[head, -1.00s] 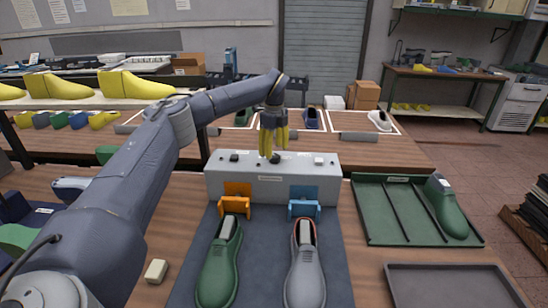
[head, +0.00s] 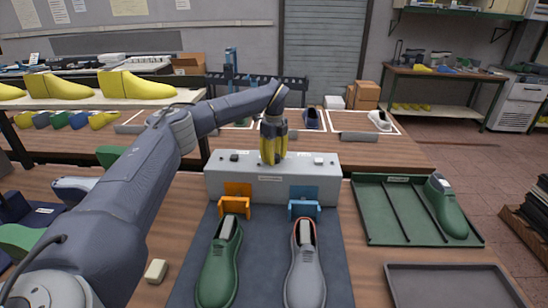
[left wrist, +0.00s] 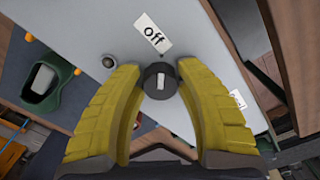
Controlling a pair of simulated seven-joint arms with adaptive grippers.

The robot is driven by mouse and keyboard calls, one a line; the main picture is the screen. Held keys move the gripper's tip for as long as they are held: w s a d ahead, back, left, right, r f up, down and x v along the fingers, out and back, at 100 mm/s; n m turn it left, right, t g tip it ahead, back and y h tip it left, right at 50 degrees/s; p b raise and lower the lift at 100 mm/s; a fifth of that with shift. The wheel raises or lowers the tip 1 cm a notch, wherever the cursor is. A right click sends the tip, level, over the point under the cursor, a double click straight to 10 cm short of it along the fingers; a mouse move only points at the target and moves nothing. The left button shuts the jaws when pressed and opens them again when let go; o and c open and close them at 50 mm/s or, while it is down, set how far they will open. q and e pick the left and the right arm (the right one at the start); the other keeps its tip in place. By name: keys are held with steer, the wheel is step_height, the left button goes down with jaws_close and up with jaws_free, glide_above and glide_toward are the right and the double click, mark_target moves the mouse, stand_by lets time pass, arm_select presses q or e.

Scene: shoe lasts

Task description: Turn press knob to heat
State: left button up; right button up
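The press (head: 240,185) is a light grey box at the back of the dark mat, with small controls on its top. The black knob (left wrist: 160,82) with a white pointer mark shows in the left wrist view, beside a white "off" label (left wrist: 152,35). My left gripper (head: 270,160) points down over the middle of the press top. Its yellow fingers (left wrist: 158,100) stand apart on both sides of the knob, with gaps that look small near the tips. Whether they touch it I cannot tell. In the head view the fingers hide the knob. My right gripper is not in view.
A green shoe (head: 219,265) and a grey shoe (head: 305,268) lie before the press, near an orange bracket (head: 236,205) and a blue bracket (head: 304,208). A green tray (head: 385,232) and an empty grey tray (head: 450,290) are at right.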

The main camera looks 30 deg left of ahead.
arm_select(q)
jaws_close()
stand_by(0.3)
steer(key=m, duration=0.6)
steer(key=shift+w+a+r+m, duration=0.1)
steer(key=shift+a+m, duration=0.05)
steer(key=shift+m, duration=0.15)
steer(key=m, duration=0.5)
steer(key=shift+m, duration=0.3)
steer(key=m, duration=0.5)
steer(key=shift+w+r, duration=0.1)
steer(key=shift+d+m, duration=0.2)
steer(key=shift+m, duration=0.3)
